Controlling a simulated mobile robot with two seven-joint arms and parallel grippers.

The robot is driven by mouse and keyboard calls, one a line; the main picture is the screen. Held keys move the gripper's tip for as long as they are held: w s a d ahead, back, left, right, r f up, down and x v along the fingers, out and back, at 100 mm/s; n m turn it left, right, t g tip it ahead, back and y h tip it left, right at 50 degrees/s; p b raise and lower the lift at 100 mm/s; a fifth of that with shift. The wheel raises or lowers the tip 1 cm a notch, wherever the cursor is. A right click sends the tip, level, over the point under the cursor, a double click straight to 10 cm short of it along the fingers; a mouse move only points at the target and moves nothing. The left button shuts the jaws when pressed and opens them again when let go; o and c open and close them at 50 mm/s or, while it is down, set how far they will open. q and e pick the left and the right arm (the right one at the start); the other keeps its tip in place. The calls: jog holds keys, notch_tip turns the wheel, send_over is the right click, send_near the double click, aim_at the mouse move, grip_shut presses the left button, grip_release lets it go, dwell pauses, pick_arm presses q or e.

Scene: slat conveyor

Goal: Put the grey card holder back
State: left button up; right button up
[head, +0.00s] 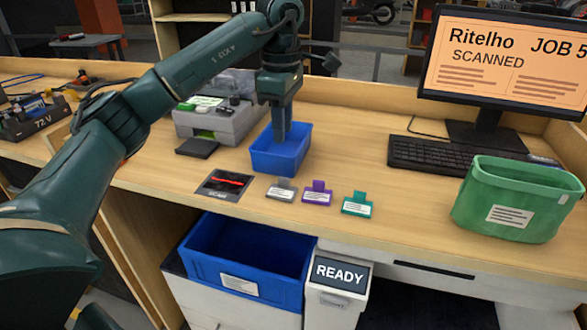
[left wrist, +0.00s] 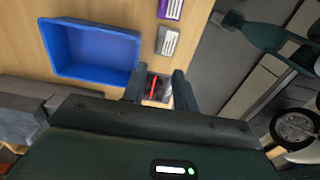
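The grey card holder (head: 281,190) lies flat on the desk with a white label, left of a purple one (head: 317,193) and a teal one (head: 357,204). My left gripper (head: 280,139) points down over the blue tray (head: 302,155) in the head view. In the left wrist view its two fingers (left wrist: 158,88) stand apart with nothing held between them. The grey card holder (left wrist: 167,42) also shows there, beyond and to the side of the fingers. A dark green part of mine (left wrist: 248,33), apparently the right arm and gripper, shows at upper right; its fingers are unclear.
A dark pad with a red item (head: 225,184) lies left of the card holders. A grey machine (head: 215,123) stands behind it. A keyboard (head: 450,156), monitor and green bin (head: 512,210) are at right. A large blue crate (head: 245,262) and READY sign (head: 341,273) stand below the desk edge.

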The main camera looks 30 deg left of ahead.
pick_arm(q)
jog(key=s+d+f+m+g+h, duration=0.1)
jog(key=s+d+f+h, duration=0.3)
jog(key=d, duration=0.6)
jog(key=s+d+f+g+h, duration=0.1)
jog(key=d+f+h, duration=0.4)
jog(key=d, duration=0.4)
jog(key=s+d+r+n+t+h, duration=0.1)
jog(key=s+d+r+n+h, duration=0.1)
jog(key=s+d+n+h, duration=0.3)
jog(key=s+d+r+n+h, duration=0.2)
jog(key=s+d+n+h, duration=0.15)
jog(key=d+h, duration=0.4)
jog(key=w+a+f+n+t+y, duration=0.2)
jog(key=a+f+n+t+y, duration=0.25)
jog(key=n+t, duration=0.7)
jog(key=w+a+f+n+t+y, duration=0.25)
jog(key=f+n+t+y, duration=0.35)
jog(key=n, duration=1.1)
jog(key=s+a+f+n+g+y, duration=0.2)
jog(key=s+f+n, duration=0.3)
jog(key=f, duration=0.3)
jog(key=s+a+f+n+g+y, duration=0.3)
jog(key=s+f+n, duration=0.3)
jog(key=f, duration=0.3)
jog(key=shift+s+a+f+n+y, duration=0.15)
jog(key=shift+a+f+n+y, duration=0.25)
jog(key=shift+a+y, duration=0.45)
jog(key=shift+r, duration=0.15)
